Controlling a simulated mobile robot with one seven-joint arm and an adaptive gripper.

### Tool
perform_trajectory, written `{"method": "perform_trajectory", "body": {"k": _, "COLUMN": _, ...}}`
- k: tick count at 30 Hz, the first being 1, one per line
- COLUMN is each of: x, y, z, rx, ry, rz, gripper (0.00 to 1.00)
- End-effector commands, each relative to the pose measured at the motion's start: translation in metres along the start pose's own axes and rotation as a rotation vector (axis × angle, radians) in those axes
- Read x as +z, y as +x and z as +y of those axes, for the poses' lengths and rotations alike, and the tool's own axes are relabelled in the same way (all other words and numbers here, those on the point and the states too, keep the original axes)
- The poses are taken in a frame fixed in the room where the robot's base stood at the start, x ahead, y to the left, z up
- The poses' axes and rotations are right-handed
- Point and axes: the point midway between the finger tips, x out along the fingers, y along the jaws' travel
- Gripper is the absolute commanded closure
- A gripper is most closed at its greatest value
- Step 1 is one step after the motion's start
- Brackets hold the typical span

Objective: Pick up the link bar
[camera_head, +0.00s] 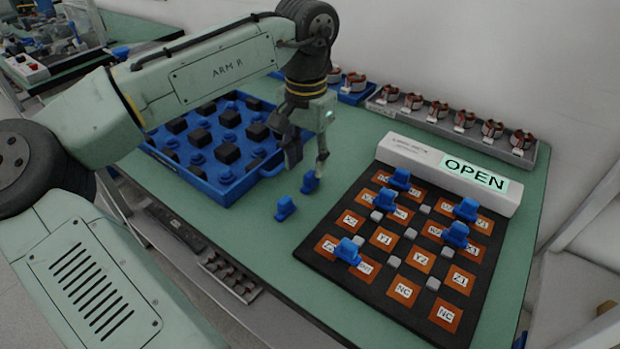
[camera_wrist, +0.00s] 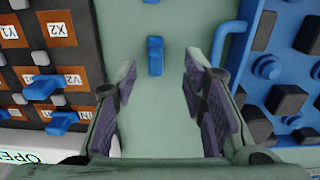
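Two small blue link bars lie on the green table between the blue tray and the terminal board. The farther link bar (camera_head: 310,182) is just below and in front of my gripper (camera_head: 308,160). The nearer link bar (camera_head: 285,208) lies a little closer to the front edge. In the wrist view, the farther link bar (camera_wrist: 155,55) shows near my gripper's (camera_wrist: 160,75) fingertips, roughly midway between them and touching neither. The other link bar (camera_wrist: 151,2) is cut off at the top edge. My gripper is open and empty, above the table.
The black terminal board (camera_head: 330,240) with orange labelled plates and several blue link bars stands right, behind it a sign (camera_head: 474,174) reading OPEN. The blue tray (camera_head: 215,195) with black blocks and blue parts stands left. A grey rack (camera_head: 455,135) of copper-wound parts lines the back.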

Motion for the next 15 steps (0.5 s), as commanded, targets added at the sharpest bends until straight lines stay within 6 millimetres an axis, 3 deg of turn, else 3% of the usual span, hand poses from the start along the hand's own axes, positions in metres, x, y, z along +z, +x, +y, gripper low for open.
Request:
{"method": "perform_trajectory", "body": {"k": 7, "x": -0.002, "y": 0.035, "z": 0.004, "rx": -0.003, "ry": -0.001, "rz": -0.002, "gripper": 0.62}}
{"method": "perform_trajectory", "body": {"k": 15, "x": -0.002, "y": 0.042, "z": 0.005, "rx": -0.002, "ry": 0.000, "rz": 0.000, "gripper": 0.62}}
